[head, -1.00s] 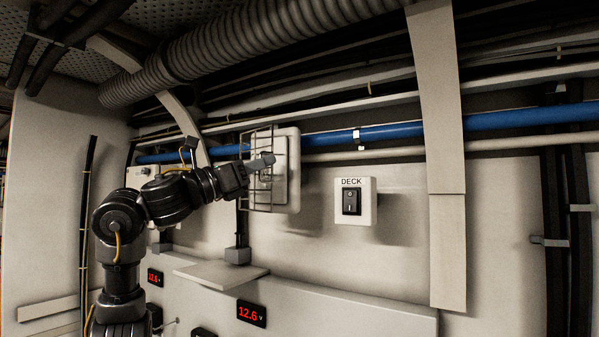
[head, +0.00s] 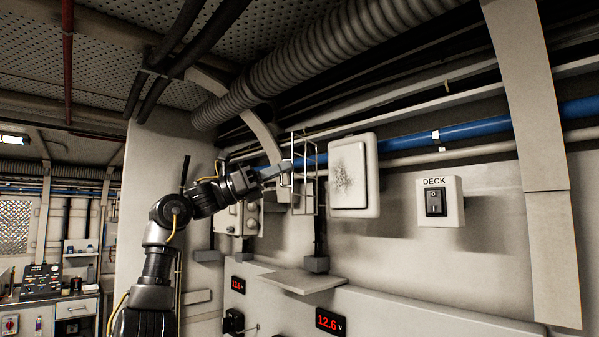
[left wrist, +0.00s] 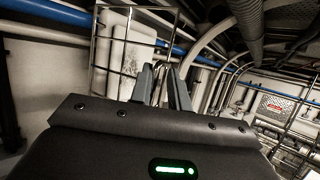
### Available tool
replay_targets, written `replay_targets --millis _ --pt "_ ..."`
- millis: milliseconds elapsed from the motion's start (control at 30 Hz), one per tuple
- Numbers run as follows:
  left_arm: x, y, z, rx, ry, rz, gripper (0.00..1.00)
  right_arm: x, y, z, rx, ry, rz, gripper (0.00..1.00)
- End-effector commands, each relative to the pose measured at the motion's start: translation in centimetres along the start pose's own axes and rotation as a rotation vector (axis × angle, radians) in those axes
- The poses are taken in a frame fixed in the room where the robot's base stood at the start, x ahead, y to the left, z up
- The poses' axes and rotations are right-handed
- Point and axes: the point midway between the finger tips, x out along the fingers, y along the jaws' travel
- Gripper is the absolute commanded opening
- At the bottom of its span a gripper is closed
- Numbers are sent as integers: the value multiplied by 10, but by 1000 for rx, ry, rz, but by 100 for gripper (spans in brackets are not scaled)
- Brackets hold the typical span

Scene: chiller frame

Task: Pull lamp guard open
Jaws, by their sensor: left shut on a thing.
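The lamp guard (head: 315,183) is a thin metal wire cage. In the head view it stands swung out to the left of the lamp (head: 350,177), a pale square box on the wall whose front is uncovered. My left gripper (head: 284,167) is shut on the guard at its left side. In the left wrist view the guard's wires (left wrist: 93,55) rise in front of the lamp (left wrist: 125,50), and the left gripper's two fingers (left wrist: 160,85) are close together around a bar. My right gripper is in neither view.
A white DECK switch box (head: 440,202) is on the wall right of the lamp. A small shelf (head: 303,281) juts out below the guard. A blue pipe (head: 400,137) runs behind the lamp, and a ribbed duct (head: 330,50) crosses above. The room opens at far left.

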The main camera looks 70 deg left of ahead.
Motion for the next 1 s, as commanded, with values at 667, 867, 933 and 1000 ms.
replay_targets --millis 667,867,933,1000 --pt "-17 55 10 -101 0 -228 0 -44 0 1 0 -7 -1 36" --pt "-15 58 7 -113 1 -257 0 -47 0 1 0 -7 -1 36" --pt "-16 59 7 -115 1 -261 0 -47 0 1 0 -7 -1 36" --pt "-16 59 6 -115 1 -262 0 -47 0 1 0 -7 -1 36"
